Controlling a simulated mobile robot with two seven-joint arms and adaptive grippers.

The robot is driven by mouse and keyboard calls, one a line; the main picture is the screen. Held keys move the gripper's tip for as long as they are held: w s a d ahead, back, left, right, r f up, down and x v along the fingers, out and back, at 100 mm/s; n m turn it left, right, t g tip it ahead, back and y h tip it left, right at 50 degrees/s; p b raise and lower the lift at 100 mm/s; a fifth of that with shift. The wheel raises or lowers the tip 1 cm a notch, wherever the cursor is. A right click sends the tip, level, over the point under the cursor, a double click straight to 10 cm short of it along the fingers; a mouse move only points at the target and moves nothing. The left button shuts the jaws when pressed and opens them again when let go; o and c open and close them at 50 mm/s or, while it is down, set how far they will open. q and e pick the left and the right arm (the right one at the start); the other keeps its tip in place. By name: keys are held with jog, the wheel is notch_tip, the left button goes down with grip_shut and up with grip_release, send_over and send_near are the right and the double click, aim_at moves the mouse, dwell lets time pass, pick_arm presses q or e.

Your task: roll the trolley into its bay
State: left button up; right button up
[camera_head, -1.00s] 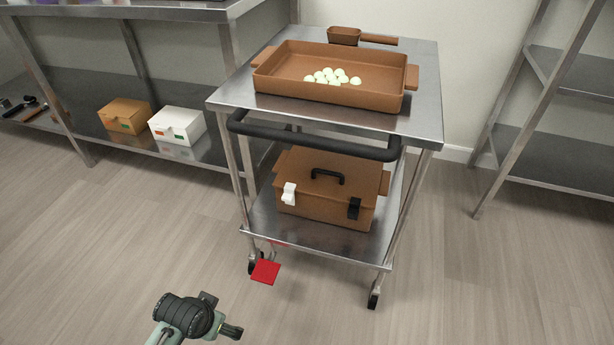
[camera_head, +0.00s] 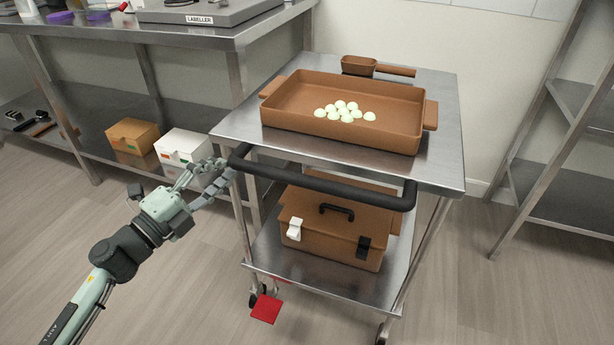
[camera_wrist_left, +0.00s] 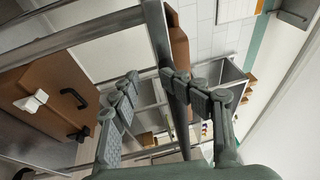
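The steel trolley (camera_head: 437,165) stands in the middle of the head view, with a black push handle (camera_head: 325,188) along its near side. My left gripper (camera_head: 222,172) is at the left end of this handle, its fingers pointing toward it. In the left wrist view, the fingers (camera_wrist_left: 150,85) are spread apart, with a dark bar (camera_wrist_left: 160,40) running between or just beyond them. I cannot tell whether they touch it. A red pedal (camera_head: 266,308) sits low at the trolley's near left wheel. The bay and my right gripper are not identifiable in view.
A brown tray (camera_head: 345,130) with several pale balls and a brown scoop (camera_head: 358,66) are on the trolley top. A brown latched case (camera_head: 335,225) is on its lower shelf. A steel bench (camera_head: 190,35) stands left; a rack (camera_head: 570,110) stands right. Floor between trolley and rack is clear.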

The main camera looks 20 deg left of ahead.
aim_at(303, 185)
pick_arm(q)
jog(key=s+d+r+m+g+h, duration=0.1)
jog(key=s+d+m+g+h, duration=0.25)
jog(key=d, duration=0.35)
jog(key=s+d+m+g+h, duration=0.2)
jog(key=d+m+h, duration=0.2)
jog(key=d+h, duration=0.15)
jog(key=shift+p+x, duration=0.7)
jog(key=shift+x, duration=2.55)
jog(key=shift+w+a+f, duration=0.1)
jog(key=shift+w+f, duration=0.05)
jog(key=shift+f, duration=0.1)
pick_arm(e)
notch_tip(303, 185, down, 3)
jog(key=shift+d+f, duration=0.15)
jog(key=shift+f, duration=0.05)
pick_arm(q)
grip_shut()
jog(key=shift+r, duration=0.1)
